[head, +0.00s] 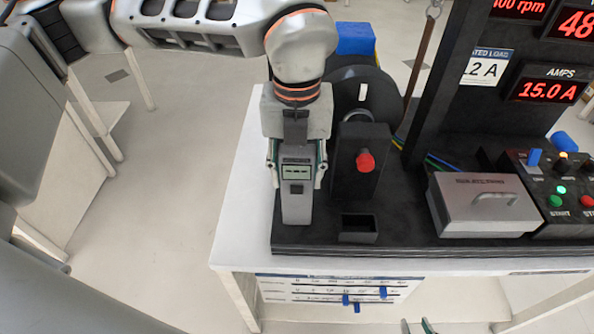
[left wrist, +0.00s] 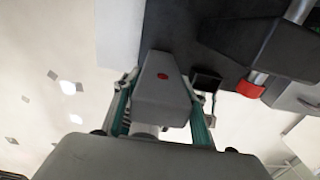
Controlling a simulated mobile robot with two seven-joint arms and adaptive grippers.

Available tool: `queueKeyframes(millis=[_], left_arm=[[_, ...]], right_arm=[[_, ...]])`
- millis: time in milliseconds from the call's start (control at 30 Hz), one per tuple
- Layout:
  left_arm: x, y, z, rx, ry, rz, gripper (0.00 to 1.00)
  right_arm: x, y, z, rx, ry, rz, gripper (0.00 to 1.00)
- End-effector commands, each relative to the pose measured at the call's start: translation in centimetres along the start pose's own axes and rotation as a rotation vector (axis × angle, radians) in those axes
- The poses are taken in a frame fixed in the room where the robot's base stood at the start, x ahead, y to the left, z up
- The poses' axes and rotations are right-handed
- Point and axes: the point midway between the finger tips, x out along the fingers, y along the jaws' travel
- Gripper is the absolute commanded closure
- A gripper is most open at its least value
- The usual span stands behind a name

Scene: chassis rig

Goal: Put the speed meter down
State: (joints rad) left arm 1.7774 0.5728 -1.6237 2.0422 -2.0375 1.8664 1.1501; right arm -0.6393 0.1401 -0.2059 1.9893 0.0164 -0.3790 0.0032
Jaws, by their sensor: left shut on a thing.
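A black block with a red shaft end (head: 365,161) stands just right of the meter. A grey lidded box (head: 482,205) and a control panel with buttons (head: 560,190) are farther right. Clear white table top (head: 243,215) lies left of the base.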

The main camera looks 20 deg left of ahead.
Motion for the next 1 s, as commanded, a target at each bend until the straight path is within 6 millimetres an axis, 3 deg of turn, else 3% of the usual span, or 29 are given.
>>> queueKeyframes(millis=[167, 200, 267, 700, 867, 1000], left_arm=[[0.3, 0.0, 0.0, 0.000, 0.001, 0.000, 0.85], [0.4, 0.0, 0.0, 0.000, 0.001, 0.000, 0.56], [0.3, 0.0, 0.0, 0.000, 0.000, 0.000, 0.42], [-0.4, 0.0, 0.0, -0.001, -0.002, -0.001, 0.42], [-2.8, -0.1, 0.1, 0.000, -0.004, -0.003, 0.42], [-5.8, -0.1, 0.1, -0.001, -0.005, -0.003, 0.42]], right_arm=[[0.1, 0.0, 0.2, 0.000, -0.002, 0.000, 0.72], [0.1, 0.0, 0.2, -0.001, -0.001, 0.000, 0.72], [0.1, 0.0, 0.1, -0.001, -0.001, 0.000, 0.72], [0.0, 0.1, -0.2, -0.001, 0.002, 0.001, 0.72], [0.0, 0.1, -0.2, 0.001, 0.002, 0.001, 0.72], [-0.1, 0.0, -0.1, 0.002, -0.001, 0.000, 0.72]])
